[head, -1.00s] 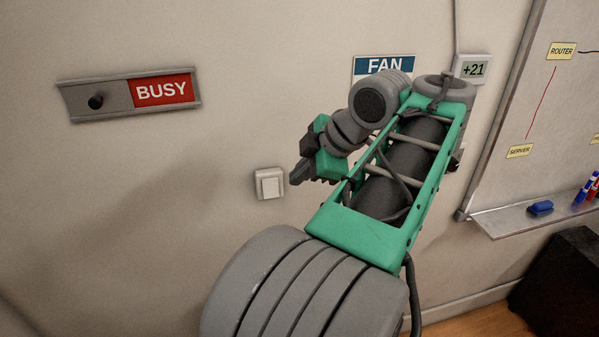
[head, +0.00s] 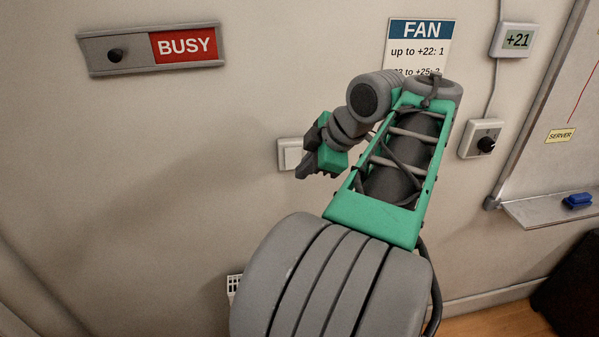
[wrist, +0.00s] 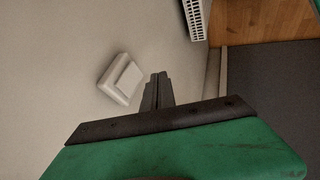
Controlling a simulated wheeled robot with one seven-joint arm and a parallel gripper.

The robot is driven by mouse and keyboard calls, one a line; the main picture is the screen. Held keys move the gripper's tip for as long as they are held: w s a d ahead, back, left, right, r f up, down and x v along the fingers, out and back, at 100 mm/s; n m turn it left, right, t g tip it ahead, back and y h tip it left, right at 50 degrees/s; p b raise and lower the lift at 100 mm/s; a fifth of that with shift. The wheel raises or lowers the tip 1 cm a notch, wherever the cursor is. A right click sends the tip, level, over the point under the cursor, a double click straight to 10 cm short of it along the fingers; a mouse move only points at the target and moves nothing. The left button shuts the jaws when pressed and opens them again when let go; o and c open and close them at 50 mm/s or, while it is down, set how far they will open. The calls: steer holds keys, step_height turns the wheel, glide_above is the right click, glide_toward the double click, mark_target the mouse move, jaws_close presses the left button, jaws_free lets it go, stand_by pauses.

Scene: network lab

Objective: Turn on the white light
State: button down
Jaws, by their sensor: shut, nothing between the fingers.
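A white square wall switch (head: 289,153) is on the beige wall, partly hidden behind my gripper in the head view. It also shows whole in the wrist view (wrist: 121,79), left of the fingertips. My gripper (head: 304,170) is shut and empty. In the wrist view its dark fingers (wrist: 158,82) are together, pointing up the picture, with a gap between them and the switch in the picture. I cannot tell how far the fingertips are from the wall. No light fixture is in view.
A red BUSY slider sign (head: 150,49) is at upper left. A FAN notice (head: 420,42), a +21 display (head: 515,40) and a dial box (head: 481,139) are to the right. A whiteboard (head: 545,165) with a ledge stands further right. A white vent (wrist: 196,18) is low on the wall.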

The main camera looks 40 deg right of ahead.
mark_target(292, 169)
steer(key=w, duration=0.1)
steer(key=w+d+f, duration=0.1)
steer(key=w+d+p, duration=0.1)
steer(key=w, duration=0.1)
steer(key=shift+d+f, duration=0.1)
steer(key=shift+f, duration=0.15)
steer(key=shift+w+d+f+b, duration=0.1)
steer(key=shift+w+d+b, duration=0.05)
steer(key=shift+b, duration=0.65)
